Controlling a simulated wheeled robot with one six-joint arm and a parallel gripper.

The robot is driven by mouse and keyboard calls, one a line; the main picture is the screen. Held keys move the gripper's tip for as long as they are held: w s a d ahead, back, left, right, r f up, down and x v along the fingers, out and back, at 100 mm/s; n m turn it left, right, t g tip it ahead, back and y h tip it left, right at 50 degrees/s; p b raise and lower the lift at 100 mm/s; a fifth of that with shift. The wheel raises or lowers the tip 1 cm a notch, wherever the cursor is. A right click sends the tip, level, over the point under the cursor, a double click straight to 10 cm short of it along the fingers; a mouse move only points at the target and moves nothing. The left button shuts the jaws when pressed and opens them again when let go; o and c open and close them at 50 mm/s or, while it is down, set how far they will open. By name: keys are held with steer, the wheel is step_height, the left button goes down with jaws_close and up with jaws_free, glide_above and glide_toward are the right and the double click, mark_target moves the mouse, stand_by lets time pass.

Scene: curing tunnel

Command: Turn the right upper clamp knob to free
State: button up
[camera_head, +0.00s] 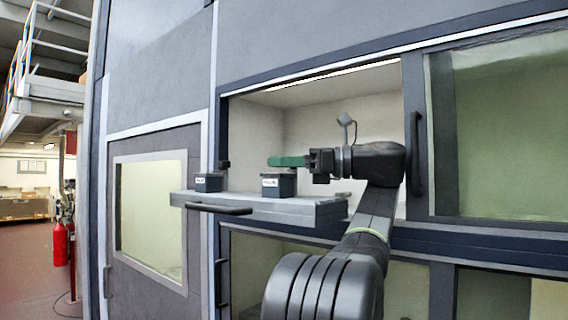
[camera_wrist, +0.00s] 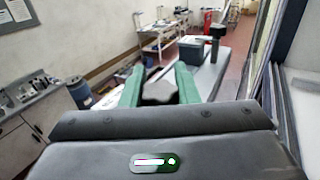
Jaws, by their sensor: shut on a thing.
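In the head view my gripper (camera_head: 273,161) reaches left over the right dark labelled box (camera_head: 279,187) on the grey slab (camera_head: 250,205); the held knob is hidden there. A second black knob (camera_head: 224,164) stands farther left, near the left dark box (camera_head: 208,183). That knob shows on a post in the wrist view (camera_wrist: 217,31). The knob's turn position cannot be told.
The slab sticks out of a lit cabinet opening (camera_head: 315,107), with a black handle (camera_head: 218,208) on its front. A sliding window frame with a vertical handle (camera_head: 416,155) stands right of my arm. A cart (camera_wrist: 162,38) and a bin (camera_wrist: 80,92) are farther off.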

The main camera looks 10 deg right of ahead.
steer(key=o, duration=1)
